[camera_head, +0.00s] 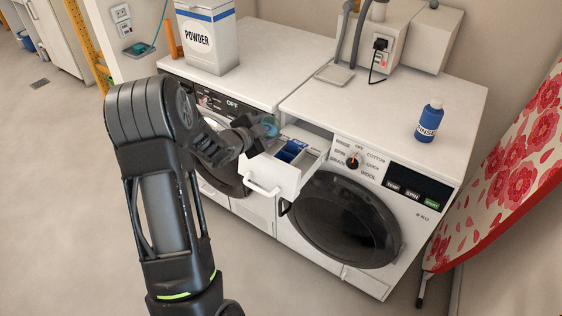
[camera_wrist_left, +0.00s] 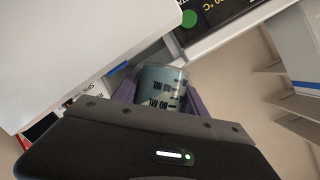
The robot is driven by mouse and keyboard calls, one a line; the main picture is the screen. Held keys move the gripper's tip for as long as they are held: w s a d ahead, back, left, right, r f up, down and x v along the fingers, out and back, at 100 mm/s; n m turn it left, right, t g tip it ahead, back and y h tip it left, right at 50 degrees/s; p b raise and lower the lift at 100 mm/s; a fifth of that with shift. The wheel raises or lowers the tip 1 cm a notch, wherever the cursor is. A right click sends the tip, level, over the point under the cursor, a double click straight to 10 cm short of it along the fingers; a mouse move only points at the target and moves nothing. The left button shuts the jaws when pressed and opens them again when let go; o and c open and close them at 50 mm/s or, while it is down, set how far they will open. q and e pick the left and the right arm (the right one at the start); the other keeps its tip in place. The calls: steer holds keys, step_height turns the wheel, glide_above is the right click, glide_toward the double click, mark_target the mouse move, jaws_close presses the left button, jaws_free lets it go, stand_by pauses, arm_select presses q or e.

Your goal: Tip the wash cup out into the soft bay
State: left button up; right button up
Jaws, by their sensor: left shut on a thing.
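My left gripper (camera_head: 260,130) is shut on the wash cup, a small see-through teal cup (camera_head: 270,125). The cup is held above the rear left part of the open detergent drawer (camera_head: 270,177). In the left wrist view the cup (camera_wrist_left: 162,86) shows dark ML markings between the fingers. Its contents and exact tilt cannot be told. The white drawer is pulled out of the right-hand washer and has blue parts (camera_head: 291,149) inside. The arm and cup hide part of its rear left side, and I cannot tell which compartment is the soft bay. My right gripper is out of view.
A powder box (camera_head: 207,38) stands on the left machine. A blue rinse bottle (camera_head: 429,121) stands on the right machine's top (camera_head: 385,105). The round door (camera_head: 345,220) is below the drawer. An ironing board (camera_head: 510,165) leans at the right.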

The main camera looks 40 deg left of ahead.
mark_target(274, 120)
arm_select(q)
steer(key=shift+r+m+y+b, duration=0.45)
steer(key=shift+m+y+b, duration=0.2)
steer(key=shift+b, duration=0.6)
stand_by(0.7)
steer(key=shift+d+r+m+t+y+b, duration=0.1)
steer(key=shift+r+m+t+y+b, duration=0.25)
steer(key=shift+m+b, duration=0.3)
stand_by(1.2)
steer(key=shift+d+r+m, duration=0.1)
steer(key=shift+r+m, duration=0.25)
steer(key=shift+m, duration=0.35)
stand_by(1.2)
steer(key=shift+s+d+r+m+t+y, duration=0.1)
steer(key=shift+d+r+m+t+y, duration=0.2)
steer(key=shift+d+m+t+y, duration=0.25)
stand_by(1.1)
steer(key=shift+r+m+b, duration=0.1)
steer(key=shift+m+b, duration=0.25)
steer(key=shift+b, duration=0.35)
